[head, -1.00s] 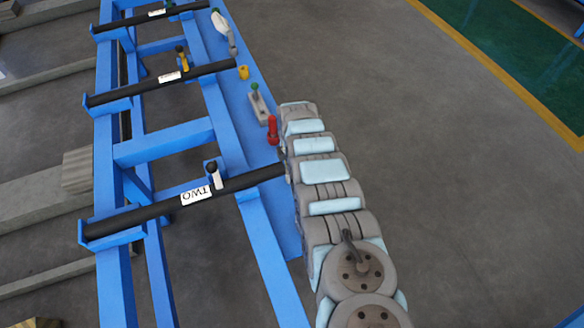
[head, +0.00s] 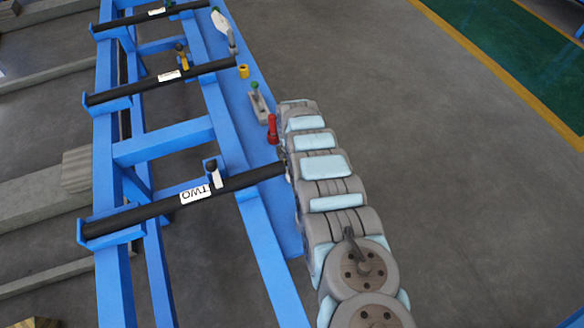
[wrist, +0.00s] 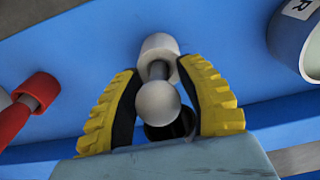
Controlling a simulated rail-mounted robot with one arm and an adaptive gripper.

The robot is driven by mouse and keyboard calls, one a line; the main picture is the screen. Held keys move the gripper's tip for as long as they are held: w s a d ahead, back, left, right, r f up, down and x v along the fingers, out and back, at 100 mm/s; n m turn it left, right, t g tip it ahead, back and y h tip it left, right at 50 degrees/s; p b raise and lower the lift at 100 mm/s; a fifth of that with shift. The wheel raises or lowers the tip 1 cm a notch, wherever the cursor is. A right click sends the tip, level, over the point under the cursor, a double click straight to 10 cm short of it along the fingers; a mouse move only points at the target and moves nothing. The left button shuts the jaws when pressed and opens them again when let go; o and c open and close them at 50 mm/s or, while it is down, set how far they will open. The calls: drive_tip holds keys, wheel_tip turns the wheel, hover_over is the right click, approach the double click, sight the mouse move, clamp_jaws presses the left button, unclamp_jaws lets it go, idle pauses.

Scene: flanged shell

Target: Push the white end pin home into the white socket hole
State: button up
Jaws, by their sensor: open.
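In the wrist view, the white end pin shows as a white ball knob (wrist: 158,103) on a short grey shaft. The shaft runs into a white collar (wrist: 158,46), which looks like the socket, on the blue frame. A length of shaft shows between knob and collar. My gripper (wrist: 157,69) is open, with one yellow ribbed finger on each side of the pin. Gaps show between the fingers and the knob; whether either touches the shaft or collar I cannot tell. The hole itself is hidden. In the head view, my arm hides the pin, socket and gripper.
A red pin in its red collar (wrist: 36,90) is at the left in the wrist view, and a round pipe end (wrist: 296,35) marked R is at the right. In the head view, black bars cross the blue frame (head: 165,146). The floor to the right is clear.

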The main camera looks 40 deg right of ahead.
drive_tip(key=shift+d+r, duration=0.15)
drive_tip(key=shift+r, duration=5.6)
drive_tip(key=shift+r, duration=0.1)
